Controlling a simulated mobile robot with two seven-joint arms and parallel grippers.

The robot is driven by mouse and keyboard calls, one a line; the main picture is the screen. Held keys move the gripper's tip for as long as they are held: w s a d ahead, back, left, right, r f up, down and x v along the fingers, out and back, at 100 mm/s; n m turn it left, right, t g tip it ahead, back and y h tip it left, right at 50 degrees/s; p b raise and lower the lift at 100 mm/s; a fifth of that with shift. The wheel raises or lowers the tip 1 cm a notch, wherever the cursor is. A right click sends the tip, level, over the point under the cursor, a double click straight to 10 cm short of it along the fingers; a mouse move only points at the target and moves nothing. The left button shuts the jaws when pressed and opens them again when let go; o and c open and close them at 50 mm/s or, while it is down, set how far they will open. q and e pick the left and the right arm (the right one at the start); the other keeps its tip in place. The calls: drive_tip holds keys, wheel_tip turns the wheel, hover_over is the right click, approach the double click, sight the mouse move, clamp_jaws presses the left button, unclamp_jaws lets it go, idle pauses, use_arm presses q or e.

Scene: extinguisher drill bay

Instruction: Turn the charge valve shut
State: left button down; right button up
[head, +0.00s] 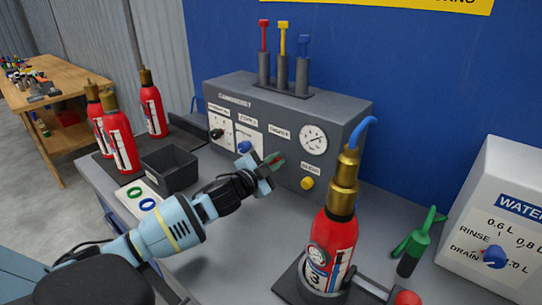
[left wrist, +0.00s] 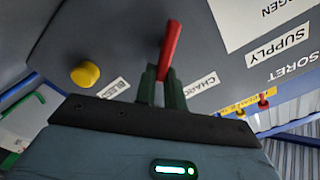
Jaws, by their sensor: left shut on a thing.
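The charge valve has a red lever handle (left wrist: 171,45) at the label reading "CHARG", partly hidden, on the front of the grey charging panel (head: 237,92). My left gripper (head: 271,164) is at the panel front. In the left wrist view its dark green fingers (left wrist: 162,88) are shut on the red handle, which sticks out beyond them as a narrow bar. The gripper hides most of the valve in the head view. My right gripper is not in view.
A yellow bleed knob (head: 307,183) and a round gauge (head: 313,139) are beside the valve, and a blue knob (head: 245,147) is to its left. A red extinguisher (head: 333,240) with a blue hose stands in front. A black bin (head: 170,172) is at left.

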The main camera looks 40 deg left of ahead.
use_arm(q)
drive_tip(key=m, duration=0.3)
drive_tip(key=f+m+p, duration=0.1)
drive_tip(key=shift+d+m, duration=0.3)
drive_tip(key=m, duration=0.1)
drive_tip(key=f+m, duration=0.1)
drive_tip(key=m, duration=0.1)
drive_tip(key=shift+m, duration=0.3)
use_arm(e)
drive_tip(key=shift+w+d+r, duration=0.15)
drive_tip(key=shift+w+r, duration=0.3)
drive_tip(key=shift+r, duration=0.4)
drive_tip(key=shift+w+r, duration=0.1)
use_arm(q)
drive_tip(key=c, duration=1.5)
unclamp_jaws()
